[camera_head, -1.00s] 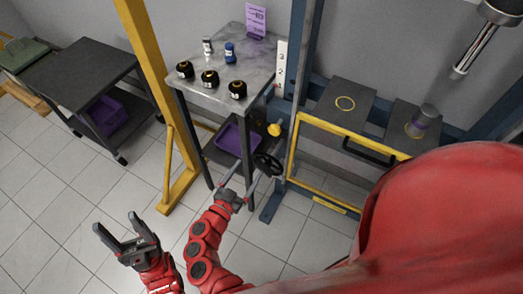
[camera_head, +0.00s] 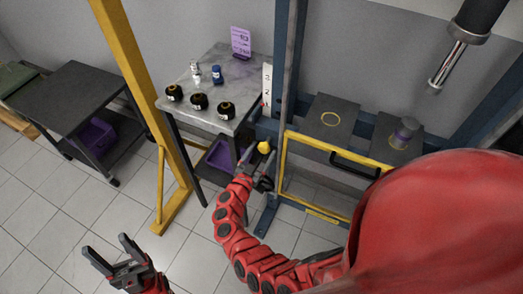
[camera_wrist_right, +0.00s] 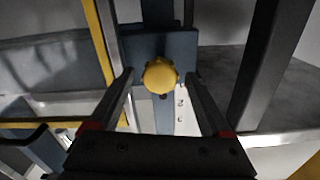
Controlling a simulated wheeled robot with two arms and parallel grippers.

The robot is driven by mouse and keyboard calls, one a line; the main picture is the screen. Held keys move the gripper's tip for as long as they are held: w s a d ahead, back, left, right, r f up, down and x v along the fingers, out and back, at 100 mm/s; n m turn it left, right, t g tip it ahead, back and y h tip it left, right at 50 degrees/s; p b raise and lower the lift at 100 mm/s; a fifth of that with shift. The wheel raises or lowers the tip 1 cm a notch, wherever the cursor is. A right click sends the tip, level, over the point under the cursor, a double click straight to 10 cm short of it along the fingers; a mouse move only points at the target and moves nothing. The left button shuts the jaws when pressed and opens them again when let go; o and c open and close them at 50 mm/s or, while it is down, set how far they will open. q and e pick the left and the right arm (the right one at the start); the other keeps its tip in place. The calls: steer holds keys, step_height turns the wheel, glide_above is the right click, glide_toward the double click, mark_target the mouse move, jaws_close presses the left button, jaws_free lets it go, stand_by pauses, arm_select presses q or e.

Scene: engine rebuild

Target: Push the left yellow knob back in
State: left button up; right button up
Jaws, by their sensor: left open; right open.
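The yellow knob (camera_head: 264,147) sits on the blue press frame, just left of the yellow-edged guard. In the right wrist view the round knob (camera_wrist_right: 160,76) is centred ahead on a blue-grey plate. My right gripper (camera_head: 259,156) is open at the knob, with one finger to each side. In the wrist view gaps show between the knob and both fingertips; I cannot tell how deep the fingers reach. The knob's shaft is hidden behind its head. My left gripper (camera_head: 107,256) is open and empty over the floor at the lower left.
A metal-topped cart (camera_head: 207,112) with black round parts and small bottles stands left of the press. A purple bin (camera_head: 221,155) is on its lower shelf. A yellow post (camera_head: 137,100) stands left of the cart. The guard (camera_head: 335,150) with a black handle is right of the knob.

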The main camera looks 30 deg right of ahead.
steer(key=shift+w+d, duration=0.15)
steer(key=shift+c, duration=0.2)
jaws_close()
stand_by(0.3)
